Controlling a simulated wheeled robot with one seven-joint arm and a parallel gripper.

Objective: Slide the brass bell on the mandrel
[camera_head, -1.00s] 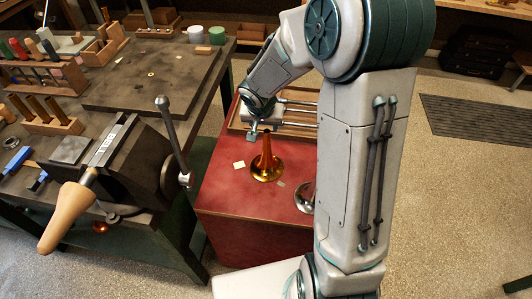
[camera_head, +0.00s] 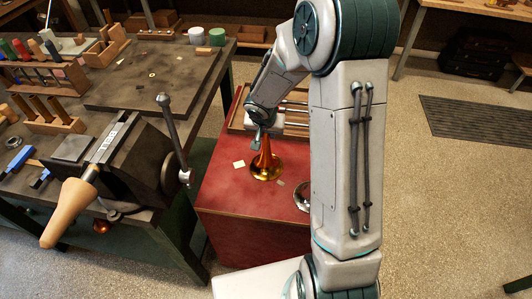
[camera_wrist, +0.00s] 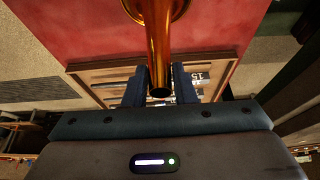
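The brass bell (camera_head: 265,168) stands upright on the red top of a cabinet, flared end down and narrow tube up. In the wrist view, the bell's tube (camera_wrist: 160,50) reaches between the two dark fingers of my gripper (camera_wrist: 160,88), with a small gap seeming to show on each side. In the head view, my gripper (camera_head: 259,138) is at the top of the tube. The tan tapered mandrel (camera_head: 68,214) is clamped by its steel shank in the bench vise at the left, its thick end pointing down and left over the bench edge.
A silvery flared piece (camera_head: 303,196) stands on the red cabinet top (camera_head: 235,205), partly hidden by my arm. The vise (camera_head: 135,165) has a tall upright handle (camera_head: 171,130) between mandrel and cabinet. Tool racks and a flat board (camera_head: 150,85) lie on the bench.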

